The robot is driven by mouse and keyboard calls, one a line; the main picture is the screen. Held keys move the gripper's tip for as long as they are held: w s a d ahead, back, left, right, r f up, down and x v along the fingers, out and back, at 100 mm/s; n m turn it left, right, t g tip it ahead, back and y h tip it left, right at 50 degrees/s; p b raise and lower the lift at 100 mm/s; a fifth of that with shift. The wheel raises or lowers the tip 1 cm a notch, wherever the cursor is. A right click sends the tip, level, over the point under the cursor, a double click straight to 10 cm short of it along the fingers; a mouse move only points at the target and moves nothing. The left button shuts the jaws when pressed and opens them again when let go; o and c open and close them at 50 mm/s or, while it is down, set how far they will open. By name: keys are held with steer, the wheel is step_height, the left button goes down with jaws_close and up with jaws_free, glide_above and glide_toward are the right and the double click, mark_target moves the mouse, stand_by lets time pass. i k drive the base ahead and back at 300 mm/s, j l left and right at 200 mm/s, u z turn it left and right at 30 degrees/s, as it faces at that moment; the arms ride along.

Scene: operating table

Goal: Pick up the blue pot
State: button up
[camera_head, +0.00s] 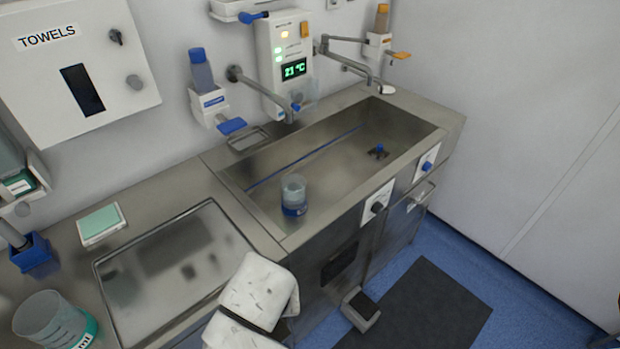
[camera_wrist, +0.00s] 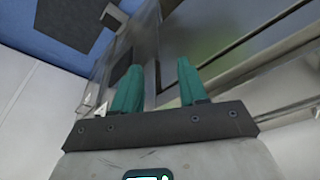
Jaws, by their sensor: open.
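A small clear pot with a blue band around its lower part (camera_head: 293,196) stands upright at the near left edge of the sink. It is the likeliest blue pot. I cannot make it out in the wrist view. My gripper (camera_wrist: 156,84) has two teal fingers spread apart, with nothing between them. In the head view my white arm shows at the bottom, in front of the counter and below the pot. The fingers cannot be made out there.
A clear pot with a green band (camera_head: 53,322) stands at the bottom left, near a blue holder (camera_head: 35,256). The steel sink (camera_head: 335,172) has raised edges. Taps and dispensers are on the wall. A foot pedal (camera_head: 360,310) is near a dark mat (camera_head: 425,310).

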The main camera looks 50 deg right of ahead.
mark_target(293, 186)
steer(key=i+l+z, duration=0.3)
steer(key=i+l, duration=0.6)
